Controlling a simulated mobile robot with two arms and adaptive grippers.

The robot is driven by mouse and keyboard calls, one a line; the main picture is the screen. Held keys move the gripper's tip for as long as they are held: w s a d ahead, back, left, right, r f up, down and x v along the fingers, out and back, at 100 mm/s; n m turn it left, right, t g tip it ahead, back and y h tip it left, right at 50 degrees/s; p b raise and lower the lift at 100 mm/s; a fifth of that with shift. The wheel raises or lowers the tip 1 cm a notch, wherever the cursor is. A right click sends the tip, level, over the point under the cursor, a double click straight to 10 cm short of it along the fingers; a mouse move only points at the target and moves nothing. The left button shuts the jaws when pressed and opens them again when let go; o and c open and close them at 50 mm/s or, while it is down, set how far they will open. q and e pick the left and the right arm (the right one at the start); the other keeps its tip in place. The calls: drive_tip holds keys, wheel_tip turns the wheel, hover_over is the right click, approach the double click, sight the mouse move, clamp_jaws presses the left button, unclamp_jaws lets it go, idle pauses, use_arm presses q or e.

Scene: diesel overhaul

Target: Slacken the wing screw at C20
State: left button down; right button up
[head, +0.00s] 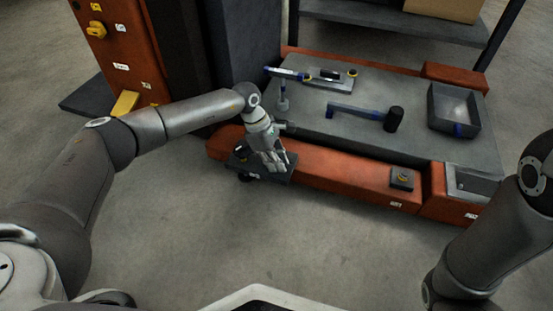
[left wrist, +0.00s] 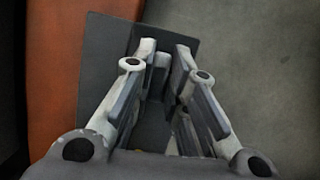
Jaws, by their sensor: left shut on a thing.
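My left gripper (head: 274,164) reaches down to a dark plate (head: 247,166) at the left front end of the orange beam. In the left wrist view the fingers (left wrist: 163,60) point at the plate (left wrist: 106,58) and are shut on a small grey piece (left wrist: 160,60), apparently the wing screw. The fingers hide most of it, and its turn angle cannot be told. The small white label (head: 253,176) on the plate's front is too small to read. My right arm shows at the right, with its gripper out of view.
Behind the beam (head: 330,181) lies a grey deck (head: 380,88) with a blue-handled tool (head: 345,111), a black cylinder (head: 394,119) and a grey tray (head: 435,105). An orange cabinet (head: 115,45) stands at the left. The floor in front is clear.

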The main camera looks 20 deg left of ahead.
use_arm(q)
drive_tip(key=n+p, duration=0.1)
drive_tip(key=p, duration=0.1)
drive_tip(key=n+t+p, duration=0.1)
drive_tip(key=n+p, duration=0.1)
drive_tip(key=p, duration=0.1)
drive_tip(key=shift+s+r, duration=0.1)
drive_tip(key=shift+r, duration=0.2)
drive_tip(key=shift+f+n, duration=0.1)
drive_tip(key=shift+n, duration=0.4)
drive_tip(key=shift+f, duration=0.2)
